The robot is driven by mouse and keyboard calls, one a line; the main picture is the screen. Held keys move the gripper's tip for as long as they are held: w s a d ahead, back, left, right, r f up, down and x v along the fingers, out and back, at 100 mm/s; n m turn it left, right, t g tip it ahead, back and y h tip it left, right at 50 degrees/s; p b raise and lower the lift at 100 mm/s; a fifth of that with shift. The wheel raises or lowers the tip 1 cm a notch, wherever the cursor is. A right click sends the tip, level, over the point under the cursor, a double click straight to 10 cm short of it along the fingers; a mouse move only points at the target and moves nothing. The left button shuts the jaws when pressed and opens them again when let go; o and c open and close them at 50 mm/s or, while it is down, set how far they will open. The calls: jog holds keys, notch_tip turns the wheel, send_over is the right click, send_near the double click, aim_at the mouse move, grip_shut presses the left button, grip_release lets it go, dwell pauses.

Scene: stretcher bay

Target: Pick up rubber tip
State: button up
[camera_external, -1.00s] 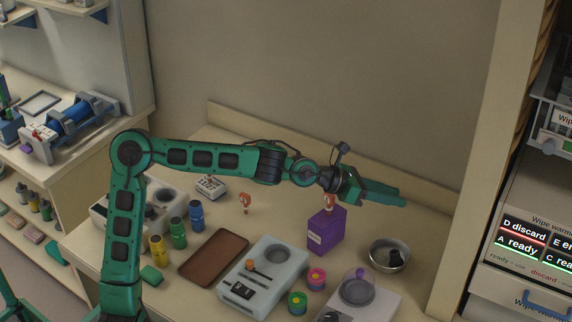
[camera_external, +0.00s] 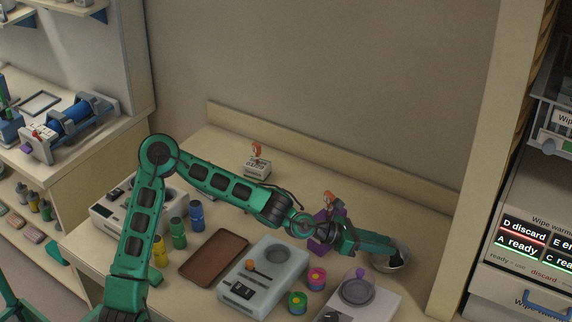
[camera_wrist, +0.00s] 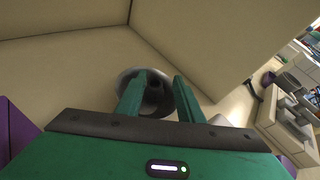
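A dark object in the metal bowl (camera_external: 381,266) looks like the rubber tip; in the wrist view the dark shape (camera_wrist: 154,85) lies inside the bowl (camera_wrist: 127,77), seen between my fingers. In the external view my fingers cover most of the bowl's inside, so the tip is hidden there. My gripper (camera_external: 394,246) is over the bowl, its fingers tilted downward to the right. In the wrist view my gripper (camera_wrist: 159,78) has its two fingers apart with nothing held between them. I cannot tell how far above the tip the fingertips are.
A purple box (camera_external: 322,243) stands just left of the bowl, partly behind my wrist. A white device with a round plate (camera_external: 357,291) is in front. A brown tray (camera_external: 213,259) and a grey device (camera_external: 262,278) lie farther left. The wall is behind the bench.

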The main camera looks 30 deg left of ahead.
aim_at(386, 263)
notch_tip(386, 263, down, 4)
jog(key=shift+d+r, duration=0.15)
jog(key=shift+r, duration=0.05)
jog(key=shift+x, duration=1.3)
jog(key=shift+r, duration=0.15)
jog(key=shift+c, duration=0.3)
grip_shut()
jog(key=shift+w, duration=0.1)
